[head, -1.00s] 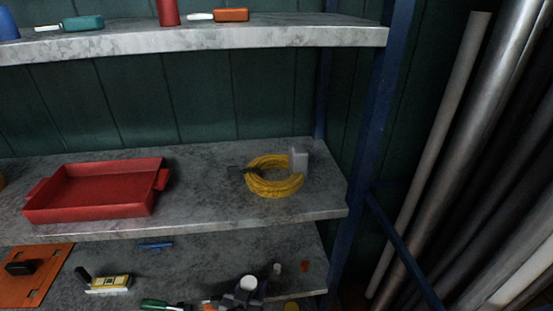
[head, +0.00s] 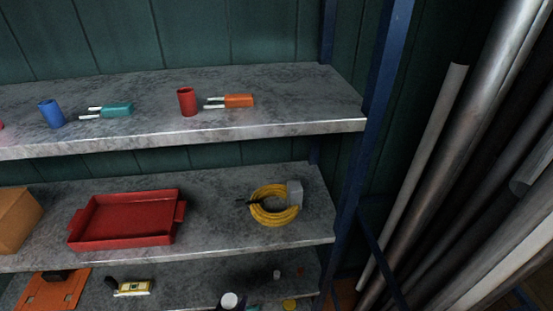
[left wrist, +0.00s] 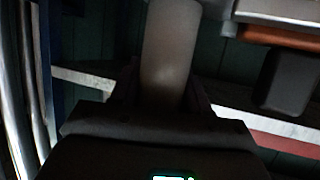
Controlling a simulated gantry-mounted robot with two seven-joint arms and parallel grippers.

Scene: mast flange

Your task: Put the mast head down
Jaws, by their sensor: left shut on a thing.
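In the left wrist view, my left gripper (left wrist: 165,98) is shut on a pale grey cylinder (left wrist: 168,45), which stands up between its dark fingers. This may be the mast head; the view is too dark and close to be sure. Its lower end is hidden by the gripper. In the head view, a white round top on a dark body (head: 229,300) shows at the bottom edge, mostly cut off; I cannot tell what it is. No gripper can be made out clearly in the head view, and my right gripper is not seen.
The upper shelf (head: 290,95) has free room at its right. The middle shelf (head: 225,235) holds a red tray (head: 128,215), a yellow coil (head: 270,207) and a cardboard box (head: 15,220). A blue post (head: 372,110) and metal pipes (head: 430,180) stand at the right.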

